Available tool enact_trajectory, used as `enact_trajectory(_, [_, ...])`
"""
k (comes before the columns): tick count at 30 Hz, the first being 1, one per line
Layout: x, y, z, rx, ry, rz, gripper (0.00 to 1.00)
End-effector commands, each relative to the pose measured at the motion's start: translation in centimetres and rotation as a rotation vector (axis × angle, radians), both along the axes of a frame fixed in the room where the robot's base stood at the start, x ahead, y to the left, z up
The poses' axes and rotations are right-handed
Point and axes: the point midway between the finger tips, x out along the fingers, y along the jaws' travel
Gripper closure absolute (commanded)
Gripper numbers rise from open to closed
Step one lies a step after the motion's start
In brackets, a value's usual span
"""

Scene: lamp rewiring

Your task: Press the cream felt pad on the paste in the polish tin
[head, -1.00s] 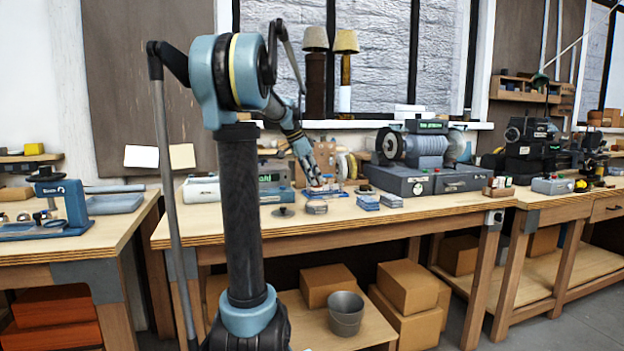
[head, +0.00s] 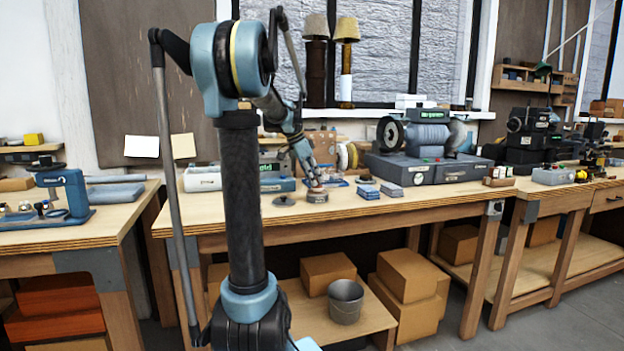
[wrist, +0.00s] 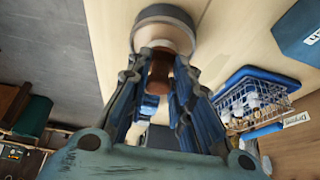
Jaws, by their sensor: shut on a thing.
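My gripper (head: 313,181) is shut on the reddish-brown handle (wrist: 160,72) of the felt pad. The cream pad (wrist: 163,38) shows as a pale round band at the handle's far end in the wrist view. The polish tin (head: 317,196) is a small round grey tin near the front edge of the bench; its grey rim (wrist: 165,12) shows past the pad in the wrist view. The pad is over the tin, at or very near its top; I cannot tell whether it touches the paste. The paste itself is hidden.
A dark round lid-like disc (head: 284,201) lies left of the tin. Folded blue cloths (head: 367,192) lie to its right, with a grey bench grinder (head: 428,150) behind them. A wire basket (wrist: 255,98) stands beside the gripper in the wrist view. The bench front edge is close.

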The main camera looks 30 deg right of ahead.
Motion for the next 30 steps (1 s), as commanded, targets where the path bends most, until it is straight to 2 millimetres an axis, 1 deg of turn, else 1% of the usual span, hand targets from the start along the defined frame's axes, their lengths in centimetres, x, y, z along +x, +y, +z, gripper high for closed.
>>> enact_trajectory(11, [0.0, 0.01, -0.07, 0.0, 0.0, 0.0, 0.99])
enact_trajectory(30, [0.01, 0.0, -0.82, 0.0, 0.0, 0.0, 0.99])
